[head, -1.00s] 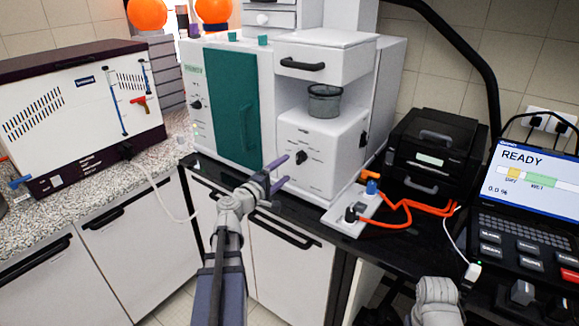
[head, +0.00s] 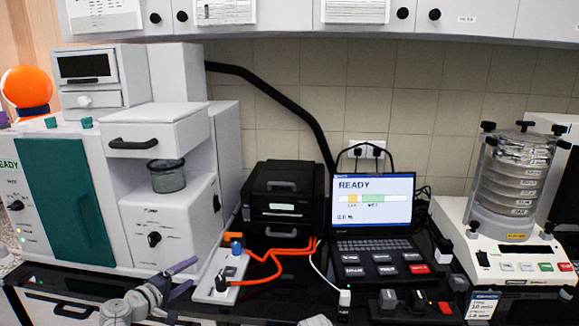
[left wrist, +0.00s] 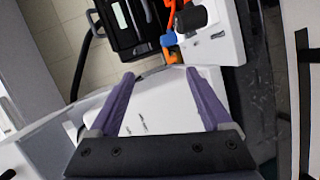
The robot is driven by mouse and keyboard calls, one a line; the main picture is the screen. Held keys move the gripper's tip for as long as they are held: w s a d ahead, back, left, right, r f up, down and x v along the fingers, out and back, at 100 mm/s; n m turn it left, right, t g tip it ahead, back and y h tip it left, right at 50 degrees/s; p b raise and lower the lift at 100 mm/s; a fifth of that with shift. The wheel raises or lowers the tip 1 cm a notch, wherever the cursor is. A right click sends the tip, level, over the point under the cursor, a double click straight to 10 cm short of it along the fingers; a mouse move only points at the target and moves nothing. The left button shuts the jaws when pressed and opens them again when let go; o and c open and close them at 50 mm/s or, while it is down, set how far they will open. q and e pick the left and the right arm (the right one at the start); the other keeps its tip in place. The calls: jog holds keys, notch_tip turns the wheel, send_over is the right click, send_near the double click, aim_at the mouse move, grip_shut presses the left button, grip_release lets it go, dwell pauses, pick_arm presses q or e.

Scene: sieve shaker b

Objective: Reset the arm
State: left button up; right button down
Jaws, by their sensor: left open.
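My left gripper (head: 190,275) shows at the lower left of the head view, in front of the white machine's base at the bench's front edge. Its two purple fingers are spread apart with nothing between them. In the left wrist view the open fingers (left wrist: 160,76) frame a white surface, with the white switch box (left wrist: 215,40) beyond the tips. My right gripper is not in view.
The white machine with a teal door (head: 65,195) and a grey mesh cup (head: 167,176) stands left. A black printer-like box (head: 283,192), orange cables (head: 268,268), a laptop-like console (head: 375,215) and a sieve shaker (head: 512,190) fill the bench rightward.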

pick_arm(q)
jog(key=s+d+f+m+g, duration=0.4)
jog(key=d+f+g, duration=0.1)
jog(key=d, duration=0.5)
jog(key=s+d+f+m+g, duration=0.4)
jog(key=d+f+m, duration=0.15)
jog(key=d, duration=0.45)
jog(key=s+d+f+m+g+y, duration=0.2)
jog(key=s+y, duration=0.1)
jog(key=s, duration=0.3)
jog(key=s+d+f+m+g+y+p, duration=0.1)
jog(key=s+d+f+m+g+y, duration=0.1)
jog(key=s, duration=0.5)
jog(key=shift+s+f+m+g+y, duration=0.2)
jog(key=shift+f+m+g+y, duration=0.3)
jog(key=shift+m+g+y, duration=0.55)
